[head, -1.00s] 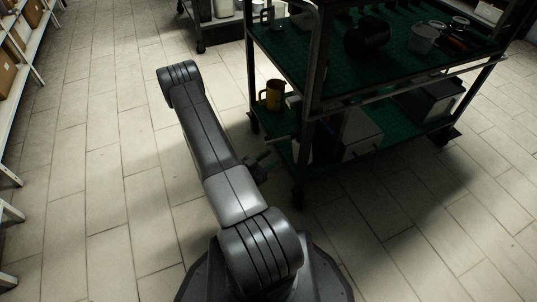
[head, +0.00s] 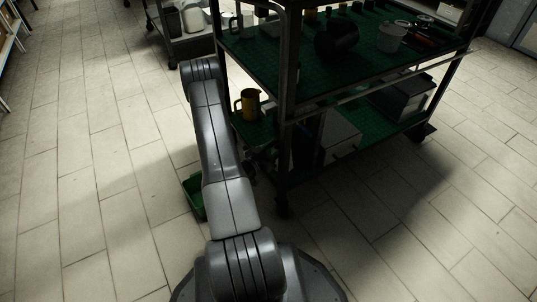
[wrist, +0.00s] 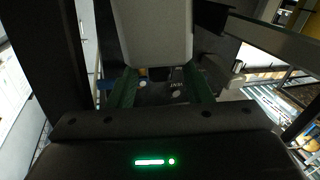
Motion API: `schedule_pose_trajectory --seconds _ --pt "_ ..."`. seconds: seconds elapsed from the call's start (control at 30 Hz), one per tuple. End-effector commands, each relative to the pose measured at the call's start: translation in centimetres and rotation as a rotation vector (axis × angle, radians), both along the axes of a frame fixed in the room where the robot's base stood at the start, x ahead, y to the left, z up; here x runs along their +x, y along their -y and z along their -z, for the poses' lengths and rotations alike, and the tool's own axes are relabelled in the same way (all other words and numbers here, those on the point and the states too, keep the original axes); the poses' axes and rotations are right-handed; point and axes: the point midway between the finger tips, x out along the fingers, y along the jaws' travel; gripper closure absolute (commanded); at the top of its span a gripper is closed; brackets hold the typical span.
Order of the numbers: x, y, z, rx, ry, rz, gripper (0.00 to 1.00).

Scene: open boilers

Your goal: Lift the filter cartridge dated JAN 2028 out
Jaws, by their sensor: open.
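No filter cartridge and no JAN 2028 date can be made out in either view. My gripper (wrist: 163,92) is open in the wrist view, its two green fingers apart with nothing seen gripped. Beyond the fingers is a dark surface (wrist: 160,92) with small pale lettering, too small to read surely. A pale grey block (wrist: 152,32) fills the top middle of that view. In the head view my arm hides most of the gripper, beside the near left corner of the cart.
A dark cart (head: 286,150) with green shelves stands right of my arm. Its lower shelf holds a yellow mug (head: 248,104) and a pale box (head: 338,135). A dark cylinder (head: 337,40) lies on top. A green tray (head: 194,197) is left of my arm. Floor at left is clear.

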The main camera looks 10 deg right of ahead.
Motion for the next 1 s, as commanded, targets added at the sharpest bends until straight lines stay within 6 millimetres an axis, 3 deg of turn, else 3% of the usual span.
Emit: schedule_pose_trajectory --seconds 0.33,0.57,0.67,0.7,0.8,1.0 --pt "0.20 0.24 -0.03 0.000 0.000 0.000 0.56" --pt "0.19 0.22 -0.01 0.000 0.000 0.000 1.00" --pt "0.19 0.22 -0.01 0.001 -0.001 0.000 1.00" --pt "0.17 0.22 -0.01 0.001 -0.001 0.000 0.86" --pt "0.17 0.22 0.00 0.001 -0.001 0.000 1.00" --pt "0.17 0.23 -0.02 0.001 -0.001 0.000 1.00"
